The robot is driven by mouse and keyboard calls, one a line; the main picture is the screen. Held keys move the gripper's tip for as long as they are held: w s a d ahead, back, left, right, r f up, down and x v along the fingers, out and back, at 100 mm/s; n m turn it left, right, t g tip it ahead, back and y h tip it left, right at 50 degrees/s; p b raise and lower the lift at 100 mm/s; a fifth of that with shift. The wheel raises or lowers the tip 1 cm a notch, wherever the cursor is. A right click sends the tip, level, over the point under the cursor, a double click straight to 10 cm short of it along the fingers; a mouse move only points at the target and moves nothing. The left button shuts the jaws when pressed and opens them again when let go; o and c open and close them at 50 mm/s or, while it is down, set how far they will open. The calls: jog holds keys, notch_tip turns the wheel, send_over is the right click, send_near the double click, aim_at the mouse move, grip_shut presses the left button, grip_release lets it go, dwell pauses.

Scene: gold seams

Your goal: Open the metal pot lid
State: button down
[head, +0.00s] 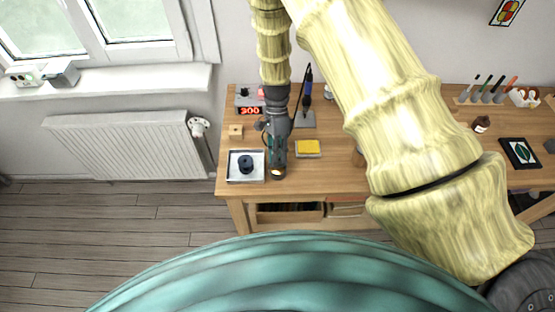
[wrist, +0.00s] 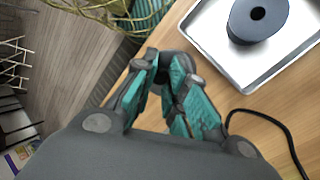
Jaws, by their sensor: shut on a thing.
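A small dark round pot (head: 279,176) stands near the table's front edge in the head view, with a yellowish spot on its top. My gripper (head: 277,158) reaches down to it from above. In the wrist view my gripper (wrist: 172,80) has its teal fingers closed in on a dark rounded part (wrist: 175,63) at the tips, most likely the pot's lid. The fingers hide much of it. I cannot tell whether the lid sits on the pot or is raised.
A metal tray (head: 233,176) holding a dark cylinder with a hole (head: 246,163) is just left of my gripper. A yellow sponge-like block (head: 308,147) is to the right. A black cable (wrist: 270,118) curves over the wooden table (head: 345,180).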

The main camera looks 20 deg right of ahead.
jog(key=w+g+b, duration=0.1)
jog(key=g+b, duration=0.1)
jog(key=w+g+y+b, duration=0.1)
jog(key=g+b, duration=0.1)
jog(key=shift+w+d+f, duration=0.1)
jog(key=shift+w+d, duration=0.05)
jog(key=shift+d, duration=0.2)
jog(key=g+b, duration=0.1)
jog(key=w+g+b, duration=0.1)
jog(key=b, duration=0.1)
jog(key=g+y+b, duration=0.1)
jog(key=shift+w+d+f+g+b, duration=0.1)
jog(key=shift+w+d+g+b, duration=0.15)
jog(key=shift+g+b, duration=0.05)
jog(key=shift+w+d+g+y+b, duration=0.1)
jog(key=shift+w+g+y+b, duration=0.25)
jog(key=shift+g+b, duration=0.8)
jog(key=shift+w, duration=0.1)
jog(key=c, duration=1.4)
grip_release()
jog(key=shift+r, duration=0.2)
notch_tip(320, 180, up, 10)
jog(key=shift+f, duration=0.15)
